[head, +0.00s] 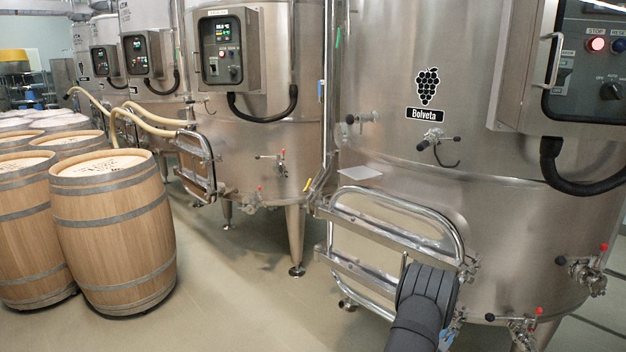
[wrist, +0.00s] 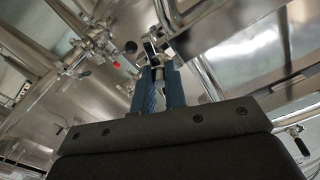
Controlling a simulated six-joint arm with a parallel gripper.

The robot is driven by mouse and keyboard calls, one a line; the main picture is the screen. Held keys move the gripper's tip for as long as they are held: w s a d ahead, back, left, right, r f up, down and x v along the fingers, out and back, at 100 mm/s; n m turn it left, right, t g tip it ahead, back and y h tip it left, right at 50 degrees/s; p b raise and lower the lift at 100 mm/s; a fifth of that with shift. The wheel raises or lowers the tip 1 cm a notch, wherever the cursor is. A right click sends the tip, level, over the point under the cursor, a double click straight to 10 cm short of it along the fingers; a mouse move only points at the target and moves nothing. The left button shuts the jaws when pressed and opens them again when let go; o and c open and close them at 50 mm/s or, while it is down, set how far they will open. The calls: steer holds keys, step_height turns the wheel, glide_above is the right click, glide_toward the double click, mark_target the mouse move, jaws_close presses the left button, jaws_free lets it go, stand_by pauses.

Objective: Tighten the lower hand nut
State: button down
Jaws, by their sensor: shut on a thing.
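The steel vat (head: 400,160) labelled Bolveta has a low door with a tubular frame (head: 452,222) at its front. A metal clamp fitting (head: 468,266) sits at the upper right of the door. My gripper (head: 447,336) is at the lower right of the door, mostly hidden by my dark wrist. In the wrist view, my gripper's two blue fingers (wrist: 160,84) are shut on a small metal part, the lower hand nut (wrist: 156,62). Only part of the nut shows between the fingertips; its thread and seating are hidden.
Valves with black and red knobs stick out right of the door, a lower one (head: 522,325) and a higher one (head: 588,268). In the wrist view, pipework and a valve (wrist: 95,45) lie left of the fingers. Wooden barrels (head: 115,235) stand left; the floor between is clear.

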steer(key=c, duration=1.7)
jaws_free()
steer(key=v, duration=0.9)
steer(key=shift+x, duration=4.35)
